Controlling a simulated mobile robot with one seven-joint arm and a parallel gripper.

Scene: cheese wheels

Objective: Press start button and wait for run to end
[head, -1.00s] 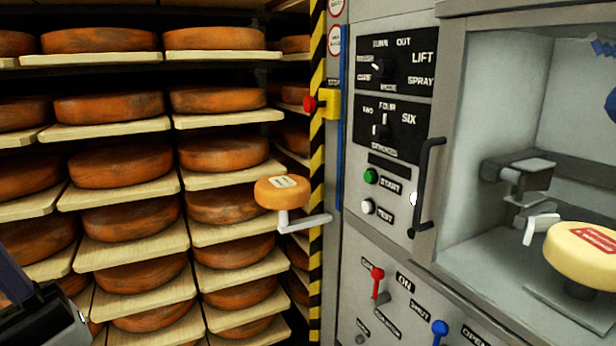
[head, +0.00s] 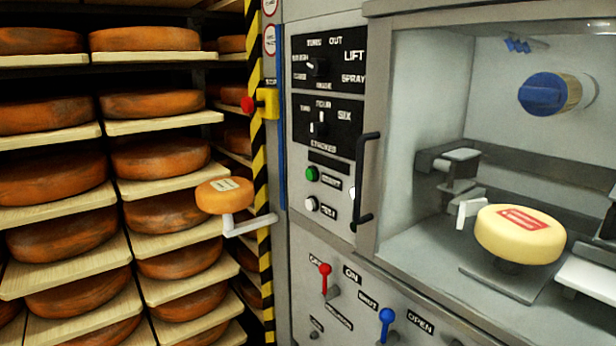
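The green start button (head: 312,174) is on the grey machine panel, left of the black door handle. Its label is beside it. A white button (head: 311,204), labelled as a test button in the earlier frame, is just below. A pale yellow cheese wheel (head: 520,234) with a red label sits on a support inside the open machine chamber (head: 420,222). My gripper is not visible in the current head view, so its state is hidden.
Selector dials (head: 317,67) are above the buttons. Red (head: 325,270) and blue (head: 387,316) levers stick out below. An orange cheese (head: 224,194) sits on a white bracket left of the panel. Shelves of cheese wheels (head: 163,212) fill the left side.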

